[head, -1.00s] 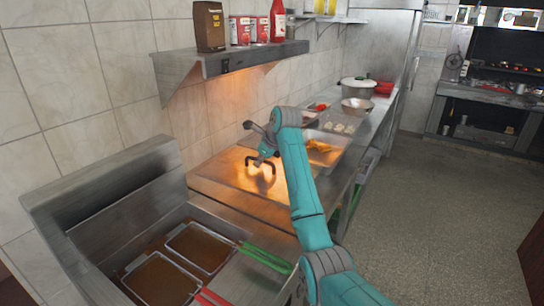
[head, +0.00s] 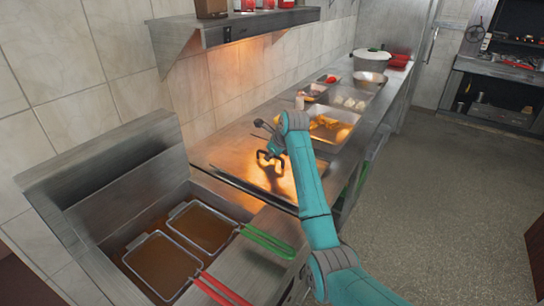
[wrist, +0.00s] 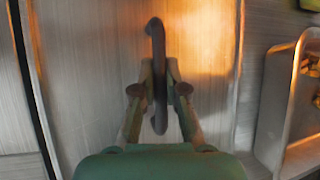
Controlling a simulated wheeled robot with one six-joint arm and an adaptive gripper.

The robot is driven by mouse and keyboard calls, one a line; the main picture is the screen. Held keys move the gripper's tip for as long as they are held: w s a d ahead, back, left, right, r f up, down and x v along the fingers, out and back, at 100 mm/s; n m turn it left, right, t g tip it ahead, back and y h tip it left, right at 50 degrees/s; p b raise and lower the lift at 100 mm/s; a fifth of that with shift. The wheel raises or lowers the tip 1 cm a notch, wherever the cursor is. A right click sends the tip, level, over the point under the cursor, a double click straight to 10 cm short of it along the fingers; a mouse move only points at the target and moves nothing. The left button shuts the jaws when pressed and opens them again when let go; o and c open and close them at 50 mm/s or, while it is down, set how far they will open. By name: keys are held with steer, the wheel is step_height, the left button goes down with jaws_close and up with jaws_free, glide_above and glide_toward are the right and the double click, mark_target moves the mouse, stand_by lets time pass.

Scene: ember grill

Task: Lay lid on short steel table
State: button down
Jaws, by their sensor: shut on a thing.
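The lid looks like a flat steel sheet (wrist: 90,80) with a dark bar handle (wrist: 155,45) standing up from it. In the wrist view my gripper (wrist: 159,90) is shut on this handle, one finger on each side. In the head view my gripper (head: 269,150) is over the warm-lit steel surface beside the fryer, with a dark shadow below it. The handle shows there as a dark hooked shape. I cannot tell in the head view where the lid ends and the steel table begins, or whether they touch.
A fryer with oil and two baskets (head: 203,227) is at the near left, their green and red handles sticking out. A food tray (head: 345,140) lies just beyond my gripper. Small pans and a pot (head: 372,60) stand farther back. A wall shelf (head: 235,32) hangs above.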

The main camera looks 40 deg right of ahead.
steer(key=shift+f, duration=0.55)
steer(key=c, duration=1.2)
jaws_free()
steer(key=shift+f, duration=0.1)
steer(key=v, duration=1.2)
steer(key=shift+s, duration=0.15)
